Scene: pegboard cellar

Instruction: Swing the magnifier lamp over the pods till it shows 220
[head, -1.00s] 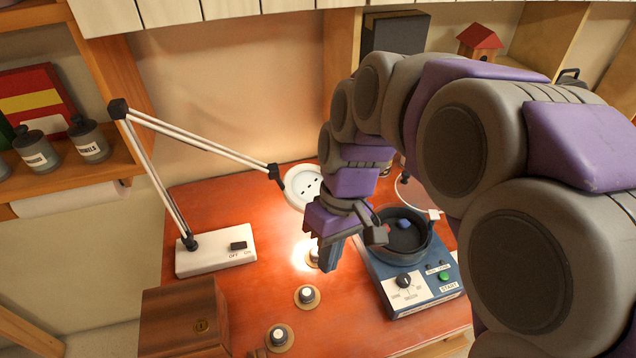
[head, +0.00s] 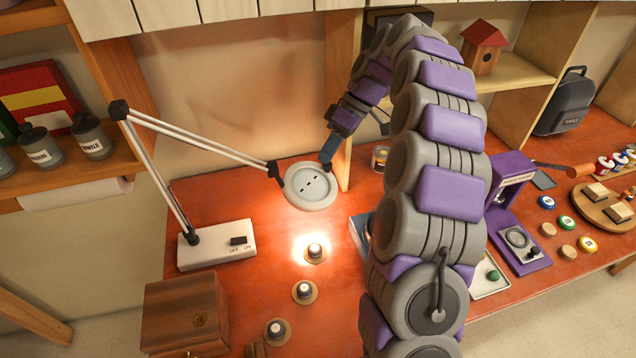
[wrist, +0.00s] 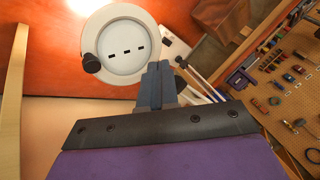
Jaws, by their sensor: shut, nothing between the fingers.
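The magnifier lamp's round pale head (head: 311,187) hangs on a jointed white arm (head: 195,143) from a white base (head: 216,245) with an OFF/ON switch. Its face shows only three dark dashes, no number; the wrist view shows the same head and dashes (wrist: 126,51). A dark knob (wrist: 92,63) sits on its rim. The pods stand in a row: one (head: 315,251) in the bright light spot, another (head: 304,292) nearer, another (head: 277,331) nearest. My gripper (head: 326,163) is shut and empty at the head's far right rim; I cannot tell if they touch.
A wooden box (head: 186,315) with a lock stands at the front left. My arm hides much of a blue machine (head: 361,233). A purple device (head: 515,215) is to the right. A wooden upright (head: 337,70) rises behind my gripper.

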